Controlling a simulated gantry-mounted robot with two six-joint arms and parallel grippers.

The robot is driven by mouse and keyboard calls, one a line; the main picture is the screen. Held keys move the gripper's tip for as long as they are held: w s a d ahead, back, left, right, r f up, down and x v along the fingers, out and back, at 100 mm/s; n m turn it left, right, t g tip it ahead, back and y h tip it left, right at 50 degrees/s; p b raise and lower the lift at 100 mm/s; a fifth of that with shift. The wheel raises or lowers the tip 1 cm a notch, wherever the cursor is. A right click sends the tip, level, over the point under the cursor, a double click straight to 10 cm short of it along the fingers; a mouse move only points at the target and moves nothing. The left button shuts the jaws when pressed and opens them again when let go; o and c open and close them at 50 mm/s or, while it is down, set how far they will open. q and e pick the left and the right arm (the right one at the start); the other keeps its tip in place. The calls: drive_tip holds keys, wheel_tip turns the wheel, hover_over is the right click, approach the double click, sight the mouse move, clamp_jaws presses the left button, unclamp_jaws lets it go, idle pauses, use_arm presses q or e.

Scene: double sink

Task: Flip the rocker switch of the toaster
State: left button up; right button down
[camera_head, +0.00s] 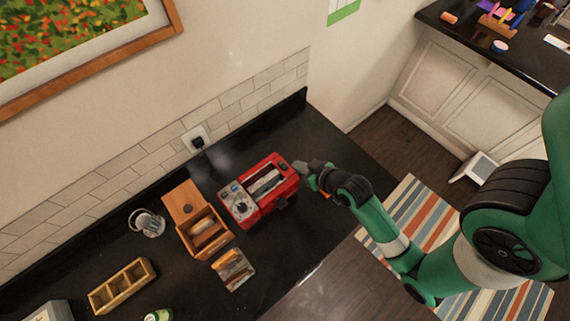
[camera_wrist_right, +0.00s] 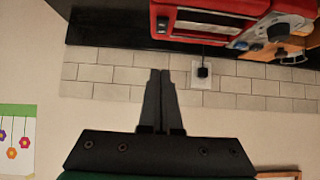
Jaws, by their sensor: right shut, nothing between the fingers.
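The red toaster (camera_head: 262,190) stands on the black counter, with slots on top and a grey control panel (camera_head: 239,202) with knobs on its left end. Its red body (camera_wrist_right: 205,22) also shows at the top of the right wrist view, with the grey knob panel (camera_wrist_right: 282,30) at the right. My left gripper is not in view.
A wooden divided tray (camera_head: 122,285) and a glass (camera_head: 146,222) stand farther left. A wall outlet (camera_head: 196,139) holds a black plug. The counter right of the toaster is clear.

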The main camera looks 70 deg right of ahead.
hover_over(282, 164)
drive_tip(key=s+a, duration=0.1)
drive_tip(key=s, duration=0.1)
wheel_tip(282, 164, down, 5)
drive_tip(key=shift+s+a+r, duration=0.15)
drive_tip(key=f, duration=0.3)
drive_tip(key=shift+w+d+f+b, duration=0.2)
drive_tip(key=shift+w+f+b, duration=0.1)
drive_tip(key=shift+w+b, duration=0.1)
drive_tip(key=shift+f, duration=0.3)
drive_tip(key=shift+f, duration=0.3)
drive_tip(key=shift+w+d, duration=0.1)
drive_tip(key=shift+w+d+r, duration=0.3)
drive_tip(key=shift+w+d, duration=0.05)
drive_tip(key=shift+w, duration=0.35)
